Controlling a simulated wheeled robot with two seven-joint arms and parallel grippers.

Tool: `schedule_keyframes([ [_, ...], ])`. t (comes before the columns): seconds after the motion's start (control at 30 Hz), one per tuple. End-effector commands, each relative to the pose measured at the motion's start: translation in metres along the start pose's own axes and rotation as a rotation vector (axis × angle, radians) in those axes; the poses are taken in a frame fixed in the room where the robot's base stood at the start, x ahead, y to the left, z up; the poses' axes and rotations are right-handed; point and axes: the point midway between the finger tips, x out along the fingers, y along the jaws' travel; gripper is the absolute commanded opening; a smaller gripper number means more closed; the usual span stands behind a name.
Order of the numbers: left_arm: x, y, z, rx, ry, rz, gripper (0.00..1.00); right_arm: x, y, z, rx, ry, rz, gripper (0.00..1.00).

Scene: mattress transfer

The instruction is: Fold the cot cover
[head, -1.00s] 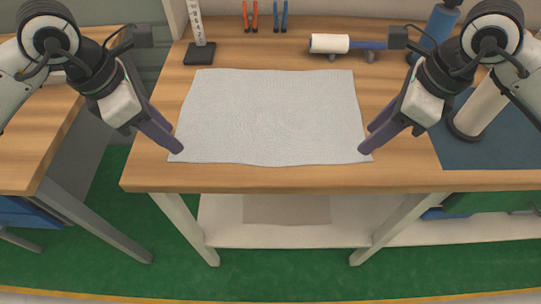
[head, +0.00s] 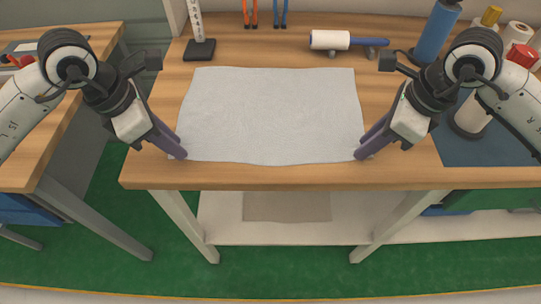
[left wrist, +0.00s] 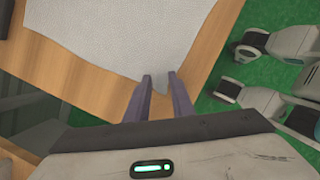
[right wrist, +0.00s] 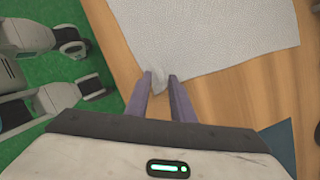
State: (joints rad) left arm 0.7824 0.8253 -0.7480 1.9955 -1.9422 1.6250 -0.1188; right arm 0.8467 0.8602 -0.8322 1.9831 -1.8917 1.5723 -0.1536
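The cot cover is a light grey textured cloth (head: 270,115) lying flat and spread out on the wooden table. My left gripper (head: 177,156) is at its front left corner. In the left wrist view the corner of the cloth (left wrist: 155,50) reaches between the two fingers (left wrist: 159,78), with a gap between them. My right gripper (head: 362,156) is at the front right corner. In the right wrist view the corner of the cloth (right wrist: 205,35) is slightly bunched between the separated fingertips (right wrist: 160,77).
Behind the cloth stand a black-based upright marker (head: 199,48), orange and blue pliers, and a white roll (head: 330,40) on a stand. A blue cylinder (head: 436,35) and a dark blue mat (head: 460,150) are at the right. The table's front edge (head: 270,178) is just below the cloth.

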Motion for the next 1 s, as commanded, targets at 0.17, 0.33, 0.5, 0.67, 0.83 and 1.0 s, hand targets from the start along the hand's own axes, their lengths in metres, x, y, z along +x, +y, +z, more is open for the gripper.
schedule_keyframes([
  [0.17,0.001,-0.001,-0.001,0.0,0.003,-0.003,0.06,0.001,0.001,-0.001,0.0,0.003,0.003,0.06],
  [0.33,0.001,-0.001,-0.001,0.0,0.003,-0.004,0.0,0.002,0.001,-0.001,0.0,0.004,0.004,0.0],
  [0.5,0.002,-0.001,-0.001,0.0,0.004,-0.004,0.0,0.002,0.001,-0.001,0.0,0.004,0.004,0.0],
  [0.67,0.002,-0.001,-0.001,0.0,0.004,-0.004,0.0,0.002,0.001,-0.001,0.0,0.004,0.005,0.0],
  [0.83,-0.002,-0.001,0.0,0.0,0.004,-0.004,0.0,-0.002,0.001,0.0,0.0,0.005,0.005,0.0],
  [1.0,-0.014,-0.001,0.004,0.0,0.003,-0.003,0.0,-0.013,0.001,0.004,0.0,0.003,0.004,0.0],
])
